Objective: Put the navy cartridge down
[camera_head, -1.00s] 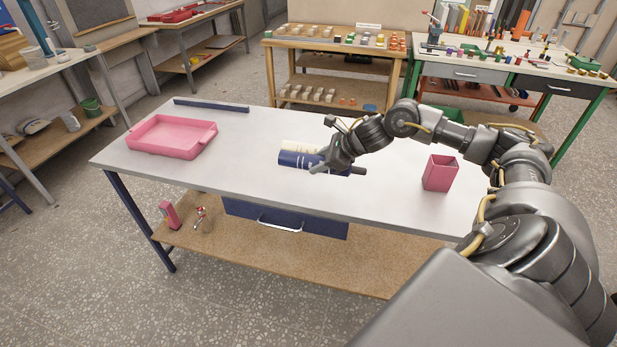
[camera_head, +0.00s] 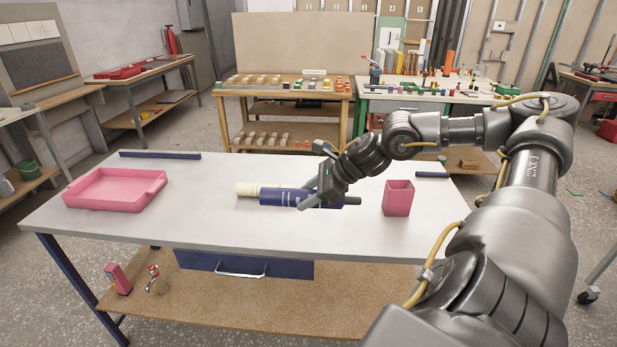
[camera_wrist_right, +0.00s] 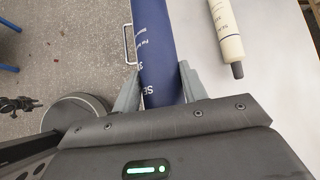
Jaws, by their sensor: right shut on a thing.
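The navy cartridge (camera_head: 282,197) with white print lies level, side-on, in the jaws of my right gripper (camera_head: 318,197). In the right wrist view the two grey fingers stand on either side of the navy cartridge (camera_wrist_right: 157,45), shut on it. It is over the white worktable (camera_head: 205,215), near the front edge. I cannot tell whether it touches the top. A cream cartridge (camera_head: 247,189) lies just behind it, partly hidden; in the right wrist view the cream cartridge (camera_wrist_right: 227,30) with a dark tip lies apart, to the right. My left gripper is not seen.
A pink tray (camera_head: 157,184) stands at the table's left, and a pink square cup (camera_head: 397,199) is close right of my right gripper. Navy strips lie at the back left (camera_head: 160,155) and right (camera_head: 432,175). The table between tray and cartridges is clear.

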